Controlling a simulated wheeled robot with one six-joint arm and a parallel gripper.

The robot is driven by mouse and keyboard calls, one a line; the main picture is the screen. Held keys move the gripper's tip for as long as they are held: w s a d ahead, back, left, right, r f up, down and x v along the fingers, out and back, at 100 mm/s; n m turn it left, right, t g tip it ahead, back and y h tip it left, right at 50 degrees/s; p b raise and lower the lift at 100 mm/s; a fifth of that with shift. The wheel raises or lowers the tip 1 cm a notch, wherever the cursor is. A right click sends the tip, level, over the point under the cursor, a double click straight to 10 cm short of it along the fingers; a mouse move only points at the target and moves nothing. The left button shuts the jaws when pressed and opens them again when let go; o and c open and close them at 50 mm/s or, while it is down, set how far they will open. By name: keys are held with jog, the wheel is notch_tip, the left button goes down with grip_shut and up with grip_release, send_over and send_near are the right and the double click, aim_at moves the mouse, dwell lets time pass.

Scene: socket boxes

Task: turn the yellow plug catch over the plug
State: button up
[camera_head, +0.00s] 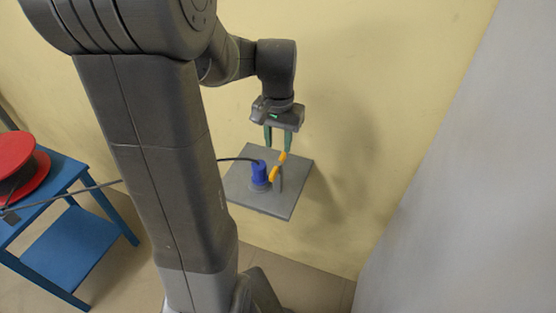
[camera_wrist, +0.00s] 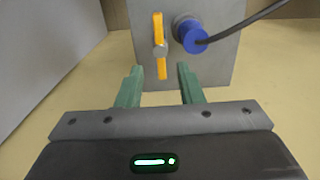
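The blue plug (camera_head: 259,173) is on the grey socket plate (camera_head: 292,196), with a black cable leading off it; it also shows in the wrist view (camera_wrist: 194,38). The yellow plug catch (camera_head: 278,166) is a narrow bar on a grey pivot beside the plug, and in the wrist view (camera_wrist: 159,60) it stands lengthwise, apart from the plug and not over it. My gripper (camera_head: 280,141) is above the plate near the catch. Its green fingers are apart with nothing between them, and in the wrist view the gripper (camera_wrist: 157,76) has the catch's lower end ahead between the fingertips.
A blue table (camera_head: 72,243) at the left carries a red cable reel (camera_head: 20,165). The black cable (camera_head: 236,159) runs from the plug behind my arm. A yellow wall stands behind the plate, and a grey wall (camera_head: 470,190) stands to the right.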

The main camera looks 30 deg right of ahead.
aim_at(278, 163)
notch_tip(278, 163, down, 7)
dwell(0.3)
grip_shut()
